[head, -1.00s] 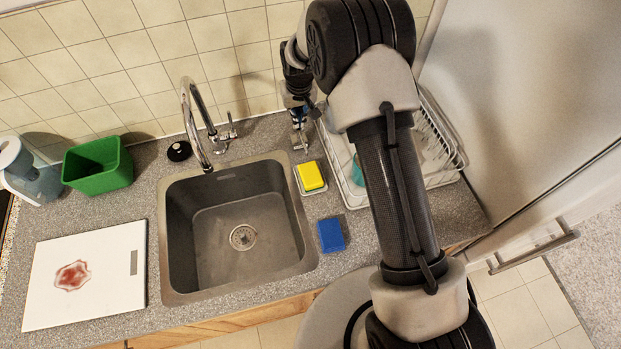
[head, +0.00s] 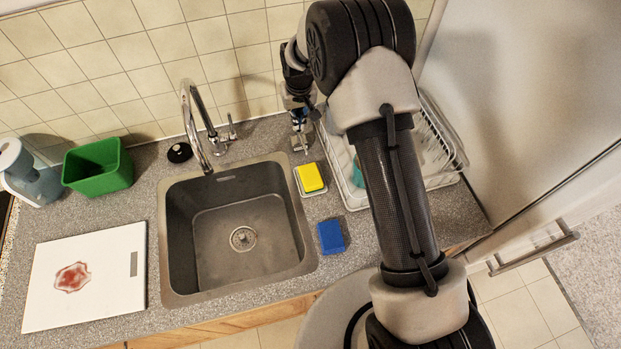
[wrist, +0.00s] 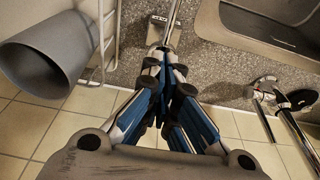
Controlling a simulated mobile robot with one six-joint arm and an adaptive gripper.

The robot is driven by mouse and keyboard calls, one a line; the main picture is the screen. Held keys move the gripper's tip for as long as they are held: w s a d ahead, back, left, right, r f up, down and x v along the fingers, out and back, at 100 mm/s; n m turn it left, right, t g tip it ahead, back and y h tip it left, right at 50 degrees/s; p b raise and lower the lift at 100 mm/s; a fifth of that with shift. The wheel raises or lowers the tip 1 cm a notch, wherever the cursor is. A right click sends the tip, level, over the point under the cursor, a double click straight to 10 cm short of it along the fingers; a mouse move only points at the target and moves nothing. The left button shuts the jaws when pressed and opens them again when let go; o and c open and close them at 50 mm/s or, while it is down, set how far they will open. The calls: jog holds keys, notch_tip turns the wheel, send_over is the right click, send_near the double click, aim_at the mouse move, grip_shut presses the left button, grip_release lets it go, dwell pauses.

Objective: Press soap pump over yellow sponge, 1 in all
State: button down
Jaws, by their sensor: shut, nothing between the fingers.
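The yellow sponge (head: 310,177) lies in a small pale dish on the counter, right of the sink. A metal soap pump (head: 300,147) stands just behind the sponge, its spout towards it; the spout also shows at the top of the wrist view (wrist: 170,27). My gripper (head: 299,122) is shut and empty, pointing down over the pump head. In the wrist view my gripper (wrist: 168,68) hides most of the pump, so I cannot tell whether it touches it or whether the head is pressed. No soap is visible on the sponge.
A blue sponge (head: 331,236) lies in front of the yellow one. The sink (head: 165,240) and faucet (head: 190,115) are to the left. A white dish rack (head: 455,150) is close on the right. A grey cup (wrist: 45,55) shows in the wrist view.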

jog(key=shift+f, duration=0.15)
jog(key=shift+f+b, duration=1.35)
jog(key=shift+f, duration=0.3)
jog(key=shift+r, duration=0.2)
jog(key=shift+r+p, duration=0.85)
jog(key=shift+r, duration=0.75)
jog(key=shift+r, duration=0.1)
notch_tip(320, 180, up, 6)
jog(key=p, duration=0.3)
